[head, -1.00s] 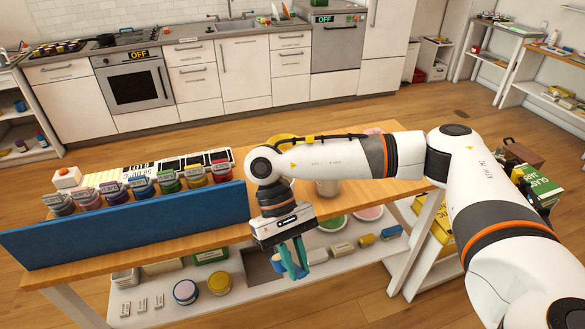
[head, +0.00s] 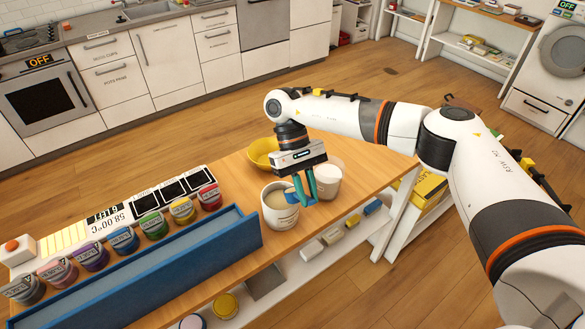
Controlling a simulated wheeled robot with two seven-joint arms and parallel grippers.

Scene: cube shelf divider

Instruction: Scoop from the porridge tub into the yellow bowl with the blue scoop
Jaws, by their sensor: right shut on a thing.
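My right gripper (head: 303,200), with teal fingers, points down above the wooden table. It is shut on the blue scoop (head: 292,196), which shows only in part, at the right rim of a cream tub (head: 281,217) with beige contents. I cannot tell whether the scoop touches the contents. The tub's label is too small to read; it looks like the porridge tub. The yellow bowl (head: 261,156) stands behind the tub, partly hidden by my right arm. My left gripper is not in view.
A second tub (head: 327,184) with whitish contents stands just right of the gripper. A long blue divider (head: 150,270) runs along the table's front left, with several coloured jars (head: 150,224) behind it. A scale-like panel (head: 120,212) lies behind the jars.

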